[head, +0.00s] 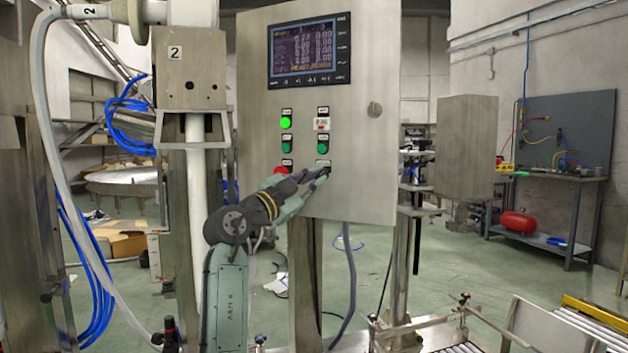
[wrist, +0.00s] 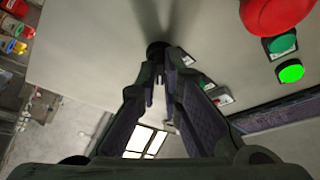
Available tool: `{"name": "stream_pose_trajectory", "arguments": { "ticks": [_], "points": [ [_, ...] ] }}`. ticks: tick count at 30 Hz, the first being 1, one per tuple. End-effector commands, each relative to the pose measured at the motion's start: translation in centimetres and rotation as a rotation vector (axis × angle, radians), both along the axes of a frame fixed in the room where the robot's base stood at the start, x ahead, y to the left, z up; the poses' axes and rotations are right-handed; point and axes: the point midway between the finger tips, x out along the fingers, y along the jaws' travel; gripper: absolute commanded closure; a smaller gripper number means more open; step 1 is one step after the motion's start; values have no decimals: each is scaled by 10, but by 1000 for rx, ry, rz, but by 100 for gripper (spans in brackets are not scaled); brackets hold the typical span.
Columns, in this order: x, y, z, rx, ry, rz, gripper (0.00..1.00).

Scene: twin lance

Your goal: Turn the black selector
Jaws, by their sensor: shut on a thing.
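The black selector (wrist: 157,48) shows in the wrist view as a small dark knob on the grey panel, between the tips of my gripper (wrist: 161,68). My gripper is shut on it. In the head view my gripper (head: 323,173) reaches up to the lower right of the button group on the control panel (head: 365,170). The fingers cover most of the selector there, and its turned angle cannot be told.
A lit green button (head: 286,122) and unlit green buttons (head: 322,144) sit just above. A red mushroom button (head: 281,170) is close to my arm at the left. A screen (head: 309,50) tops the panel. A steel post (head: 305,270) stands below.

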Motion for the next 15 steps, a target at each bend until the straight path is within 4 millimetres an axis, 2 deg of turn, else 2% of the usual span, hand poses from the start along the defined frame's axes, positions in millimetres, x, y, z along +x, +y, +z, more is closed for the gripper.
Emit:
{"name": "stream_pose_trajectory", "arguments": {
  "ticks": [8,9,15],
  "points": [
    [0,1,1,0,-3,3,100],
    [0,1,1,0,-3,3,91],
    [0,0,1,0,-2,2,78]
  ]
}}
